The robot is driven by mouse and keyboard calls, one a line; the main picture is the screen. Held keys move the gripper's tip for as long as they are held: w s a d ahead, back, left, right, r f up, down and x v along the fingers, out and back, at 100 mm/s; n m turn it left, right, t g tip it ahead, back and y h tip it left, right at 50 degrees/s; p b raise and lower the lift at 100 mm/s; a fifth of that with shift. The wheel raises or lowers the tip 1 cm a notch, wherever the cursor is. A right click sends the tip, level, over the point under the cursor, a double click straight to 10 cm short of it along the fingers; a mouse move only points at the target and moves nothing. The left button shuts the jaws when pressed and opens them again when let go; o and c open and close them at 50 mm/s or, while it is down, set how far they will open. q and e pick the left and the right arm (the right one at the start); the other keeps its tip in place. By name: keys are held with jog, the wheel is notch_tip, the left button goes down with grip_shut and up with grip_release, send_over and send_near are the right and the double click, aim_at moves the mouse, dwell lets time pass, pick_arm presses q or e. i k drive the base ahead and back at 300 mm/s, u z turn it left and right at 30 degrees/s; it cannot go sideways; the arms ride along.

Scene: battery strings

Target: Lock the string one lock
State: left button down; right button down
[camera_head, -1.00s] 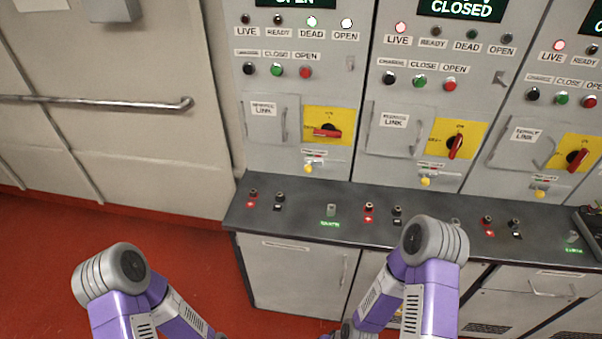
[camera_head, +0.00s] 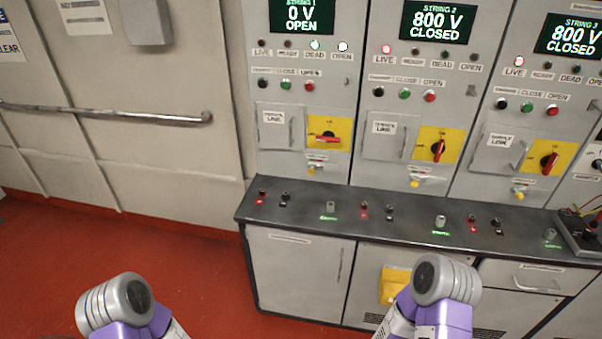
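The string 1 panel is the leftmost cabinet, and its display (camera_head: 301,14) reads 0 V OPEN. Its DEAD and OPEN lamps are lit. Its red rotary handle (camera_head: 327,138) lies horizontal on a yellow plate (camera_head: 336,124). Below it is a small yellow lock piece (camera_head: 311,170) under a small label; whether it is locked cannot be told. The service link door (camera_head: 273,131) beside the handle looks shut. My two arms come in at the bottom edge, with only upper links showing. Neither gripper is in view.
String 2 (camera_head: 437,22) and string 3 (camera_head: 576,38) panels read 800 V CLOSED, with LIVE lamps lit and red handles tilted upright. A dark counter (camera_head: 300,221) with terminals juts out below the panels. A wall rail (camera_head: 110,112) is at left. Red floor (camera_head: 200,262) is clear.

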aim_at(311, 170)
jog(key=u, duration=0.2)
jog(key=i, duration=1.05)
jog(key=u, duration=0.3)
